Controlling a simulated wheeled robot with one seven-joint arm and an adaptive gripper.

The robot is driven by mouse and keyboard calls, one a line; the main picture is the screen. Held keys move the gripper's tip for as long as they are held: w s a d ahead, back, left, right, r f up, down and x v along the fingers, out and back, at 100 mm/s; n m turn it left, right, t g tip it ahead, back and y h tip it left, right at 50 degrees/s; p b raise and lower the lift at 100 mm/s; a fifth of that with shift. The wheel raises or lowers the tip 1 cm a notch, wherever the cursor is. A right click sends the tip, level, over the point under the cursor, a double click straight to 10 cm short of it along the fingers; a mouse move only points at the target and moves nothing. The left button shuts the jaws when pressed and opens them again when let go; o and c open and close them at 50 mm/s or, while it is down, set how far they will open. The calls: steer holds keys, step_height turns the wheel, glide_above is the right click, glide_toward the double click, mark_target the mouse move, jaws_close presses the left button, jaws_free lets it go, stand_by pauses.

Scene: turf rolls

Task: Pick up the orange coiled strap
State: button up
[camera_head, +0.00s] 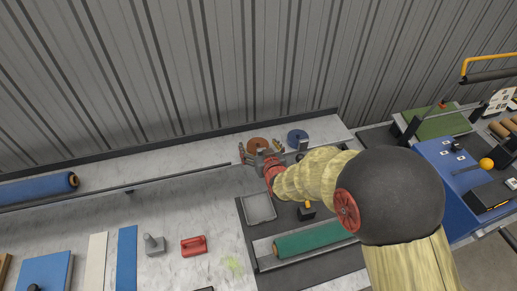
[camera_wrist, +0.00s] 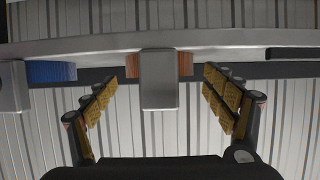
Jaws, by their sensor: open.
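The orange coiled strap (camera_head: 257,144) lies on the narrow ledge at the foot of the corrugated wall in the head view. In the wrist view, which looks upside down, the strap (camera_wrist: 186,64) shows on both sides of a grey block (camera_wrist: 159,82) that covers its middle. My gripper (camera_head: 261,150) is at the ledge with its fingers apart, one to each side of the strap in the picture. In the wrist view my gripper (camera_wrist: 160,88) is open, with yellow finger pads and nothing held between them. The strap appears beyond the fingertips; contact cannot be seen.
A blue coil (camera_head: 297,137) lies to the strap's right; it also shows in the wrist view (camera_wrist: 51,72). A long thin rail (camera_head: 150,184) runs along the bench at left. A green roll (camera_head: 310,240) and a grey tray (camera_head: 259,208) lie below my arm.

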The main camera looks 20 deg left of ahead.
steer(key=shift+w+a+f, duration=0.15)
steer(key=shift+w+a, duration=0.05)
steer(key=shift+w, duration=0.15)
steer(key=shift+c, duration=0.4)
steer(key=c, duration=1.1)
steer(key=shift+c, duration=0.7)
